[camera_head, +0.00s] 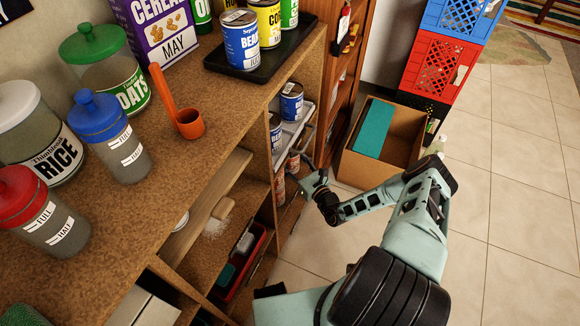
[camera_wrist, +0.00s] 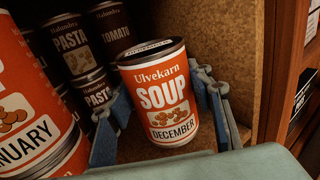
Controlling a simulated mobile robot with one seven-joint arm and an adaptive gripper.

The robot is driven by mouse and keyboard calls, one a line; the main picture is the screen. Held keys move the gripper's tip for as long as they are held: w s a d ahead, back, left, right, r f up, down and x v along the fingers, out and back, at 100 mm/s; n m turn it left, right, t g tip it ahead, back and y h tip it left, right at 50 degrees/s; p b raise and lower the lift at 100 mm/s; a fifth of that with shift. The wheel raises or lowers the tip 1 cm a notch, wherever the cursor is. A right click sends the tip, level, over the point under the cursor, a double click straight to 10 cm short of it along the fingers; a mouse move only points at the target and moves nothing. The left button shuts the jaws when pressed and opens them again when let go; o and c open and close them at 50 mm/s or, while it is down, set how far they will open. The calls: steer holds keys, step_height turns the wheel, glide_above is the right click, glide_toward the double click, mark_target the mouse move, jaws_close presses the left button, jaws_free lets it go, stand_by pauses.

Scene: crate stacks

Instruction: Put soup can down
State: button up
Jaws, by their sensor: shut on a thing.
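The soup can (camera_wrist: 160,92) is orange-red with a dark rim and reads "Ulvekarn SOUP DECEMBER" in the wrist view. My gripper (camera_wrist: 165,115) has its blue-grey fingers on both sides of this can and is shut on it. The can looks close to upright, low in a brown shelf compartment. I cannot tell whether its base touches the shelf board. In the head view my gripper (camera_head: 316,184) reaches into the lower shelf, and the held can is not clearly seen there.
A larger-looking orange-red soup can (camera_wrist: 33,105) marked "January" stands at the left. Dark pasta cans (camera_wrist: 76,45) and a tomato can (camera_wrist: 113,27) stand behind. The compartment's side wall (camera_wrist: 233,50) is close on the right. In the head view an open cardboard box (camera_head: 350,169) stands beside my forearm.

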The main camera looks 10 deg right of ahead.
mark_target(290, 164)
steer(key=shift+f+b, duration=0.7)
steer(key=shift+f, duration=1.1)
steer(key=shift+f, duration=0.2)
steer(key=o, duration=1.6)
steer(key=shift+c, duration=0.2)
